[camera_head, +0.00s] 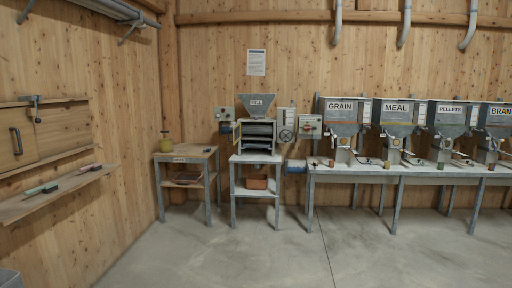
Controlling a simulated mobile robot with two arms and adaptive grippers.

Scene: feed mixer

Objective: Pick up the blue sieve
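I cannot clearly make out a blue sieve. A small blue object (295,166) sits between the mill stand and the long bench, too small to tell what it is. The mill (257,104) has a hopper on top and dark, layered slots (257,131) inside its open front. It stands on a metal stand (256,158) against the back wall. Neither of my grippers is in view.
A long bench (420,173) under labelled grain, meal, pellets and bran dispensers runs right. A shelf (50,194) juts from the left wall. The concrete floor (270,255) is clear.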

